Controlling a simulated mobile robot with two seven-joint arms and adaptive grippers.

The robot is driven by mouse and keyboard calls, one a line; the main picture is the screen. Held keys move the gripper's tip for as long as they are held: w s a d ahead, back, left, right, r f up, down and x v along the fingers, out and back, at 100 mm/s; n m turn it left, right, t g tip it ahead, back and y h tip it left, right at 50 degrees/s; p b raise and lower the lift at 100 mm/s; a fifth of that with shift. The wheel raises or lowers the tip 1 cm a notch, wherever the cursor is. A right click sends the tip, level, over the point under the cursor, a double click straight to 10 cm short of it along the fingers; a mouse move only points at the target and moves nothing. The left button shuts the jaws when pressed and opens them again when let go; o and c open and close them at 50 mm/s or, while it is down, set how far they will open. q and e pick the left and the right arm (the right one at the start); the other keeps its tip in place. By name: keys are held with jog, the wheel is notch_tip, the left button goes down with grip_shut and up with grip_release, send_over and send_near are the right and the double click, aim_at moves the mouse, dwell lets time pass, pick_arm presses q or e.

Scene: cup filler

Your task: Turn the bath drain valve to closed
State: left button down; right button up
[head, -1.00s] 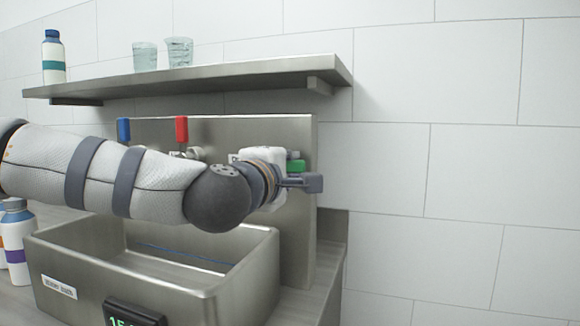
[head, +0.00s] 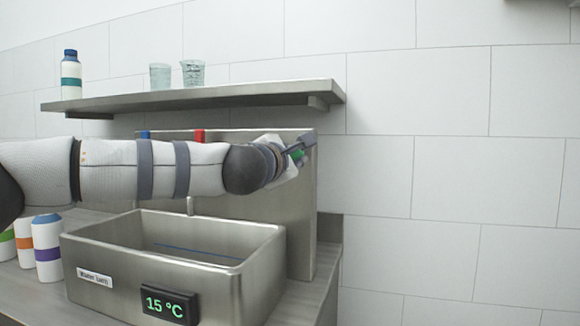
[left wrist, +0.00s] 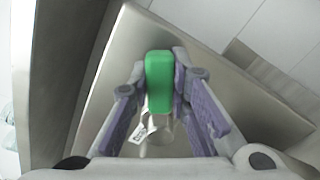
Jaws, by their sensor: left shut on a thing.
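The bath drain valve has a green handle (head: 297,156), at the right end of the steel back panel (head: 300,215). In the left wrist view the green handle (left wrist: 159,80) stands between my two purple-padded fingers. My left gripper (head: 304,146) is shut on this handle and tilts up to the right. Behind the handle, the wrist view shows a pale valve stem and a small printed tag (left wrist: 143,129), too small to read. The steel water bath (head: 255,262) stands below my arm. My right gripper is out of view.
A blue handle (head: 144,134) and a red handle (head: 199,136) show above my left arm, which hides their lower parts. A shelf (head: 240,92) with a bottle (head: 71,72) and two glasses hangs above. Several bottles stand left of the bath. A display (head: 169,304) reads 15 °C.

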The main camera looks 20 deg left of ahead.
pick_arm(q)
jog(key=n, duration=0.1)
jog(key=a+r+n, duration=0.1)
jog(key=n, duration=0.1)
jog(key=shift+r, duration=0.25)
jog(key=n, duration=0.1)
jog(key=a+n, duration=0.1)
jog(key=shift+a+r+n, duration=0.1)
jog(key=shift+r+n, duration=0.2)
jog(key=shift+r, duration=0.1)
jog(key=shift+w+a+r+n, duration=0.15)
jog(key=shift+a+n, duration=0.4)
jog(key=shift+n, duration=0.5)
jog(key=shift+s+a+r+n, duration=0.1)
jog(key=shift+a+n, duration=0.45)
jog(key=shift+n, duration=0.55)
jog(key=shift+w+a+r+n, duration=0.15)
jog(key=shift+a+n, duration=0.4)
jog(key=shift+n, duration=0.5)
jog(key=shift+s, duration=0.1)
jog(key=c, duration=1.5)
grip_release()
jog(key=shift+a, duration=0.1)
jog(key=s, duration=1.2)
jog(key=shift+a, duration=0.15)
